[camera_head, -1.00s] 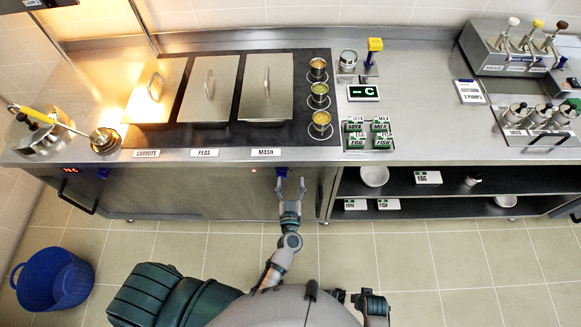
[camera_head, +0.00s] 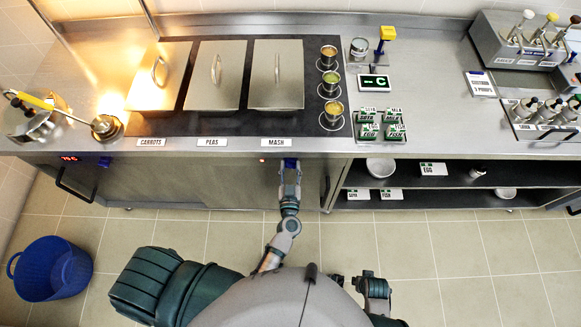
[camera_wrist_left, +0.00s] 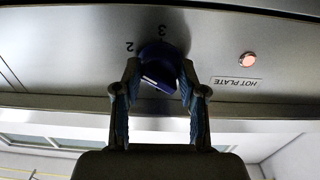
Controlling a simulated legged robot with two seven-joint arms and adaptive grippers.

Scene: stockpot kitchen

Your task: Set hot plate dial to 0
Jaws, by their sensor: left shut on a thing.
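The blue hot plate dial (camera_wrist_left: 158,62) sits on the counter's front panel, seen upside down in the left wrist view. The numbers 2 and 3 show around it, and a white pointer line crosses its face on the side toward my palm. My left gripper (camera_wrist_left: 156,95) is shut on the dial, one finger on each side. In the head view, my left gripper (camera_head: 290,172) reaches the panel below the MASH label, and a bit of the blue dial (camera_head: 290,162) shows at its tips. A HOT PLATE label (camera_wrist_left: 236,82) is beside the dial. My right gripper does not show.
A lit reddish lamp (camera_wrist_left: 247,59) is beside the dial. Above are three lidded pans, including the mash pan (camera_head: 276,75), on the black hot plate (camera_head: 222,122). Open shelves (camera_head: 450,176) are to the right. A blue basket (camera_head: 52,270) stands on the floor at left.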

